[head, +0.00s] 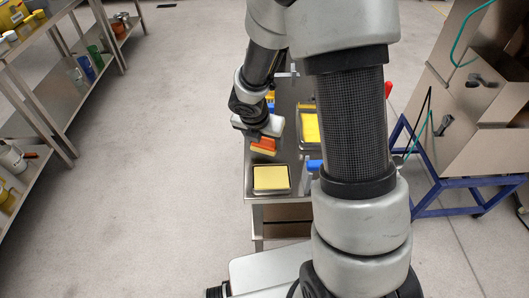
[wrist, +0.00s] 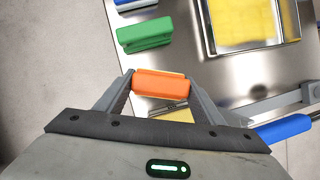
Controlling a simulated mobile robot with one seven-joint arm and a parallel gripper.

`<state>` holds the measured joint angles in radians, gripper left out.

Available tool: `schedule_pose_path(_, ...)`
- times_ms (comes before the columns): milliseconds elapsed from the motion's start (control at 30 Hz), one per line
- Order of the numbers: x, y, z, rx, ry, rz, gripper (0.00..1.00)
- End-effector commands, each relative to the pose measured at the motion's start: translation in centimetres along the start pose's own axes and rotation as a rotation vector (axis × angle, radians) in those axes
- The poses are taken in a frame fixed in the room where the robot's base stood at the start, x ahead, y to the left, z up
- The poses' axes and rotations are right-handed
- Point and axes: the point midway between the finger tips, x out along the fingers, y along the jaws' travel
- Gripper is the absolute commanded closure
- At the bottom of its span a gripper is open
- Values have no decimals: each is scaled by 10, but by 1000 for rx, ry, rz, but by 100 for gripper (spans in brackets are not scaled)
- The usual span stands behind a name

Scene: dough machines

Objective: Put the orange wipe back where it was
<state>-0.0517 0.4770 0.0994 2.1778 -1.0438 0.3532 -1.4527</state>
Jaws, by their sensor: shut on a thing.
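The orange wipe (wrist: 160,84) is a small orange block with a paler yellow underside. My gripper (wrist: 160,88) is shut on it, one finger at each end, in the wrist view. In the head view the orange wipe (head: 264,145) shows just below my gripper (head: 262,136), over the steel table (head: 283,157), beyond the near yellow tray. I cannot tell whether it touches the table. A green wipe (wrist: 145,34) lies on the table ahead of it in the wrist view, and part of a blue wipe (wrist: 134,4) lies beyond that.
A tray with a yellow sheet (head: 271,178) sits at the table's near end. Another yellow-filled tray (wrist: 243,24) lies at the right. A blue handle (wrist: 285,127) sticks out at right. Shelves (head: 62,82) stand left; large machines (head: 475,100) stand right. The floor between is clear.

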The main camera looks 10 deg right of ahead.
Motion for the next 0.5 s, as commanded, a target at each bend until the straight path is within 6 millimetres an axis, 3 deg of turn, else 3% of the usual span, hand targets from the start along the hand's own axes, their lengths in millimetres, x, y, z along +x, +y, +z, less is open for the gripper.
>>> schedule_pose_path(233, 33, 0, -14, -1, 1, -1, 56)
schedule_pose_path(500, 32, 0, -13, 2, 0, 0, 56)
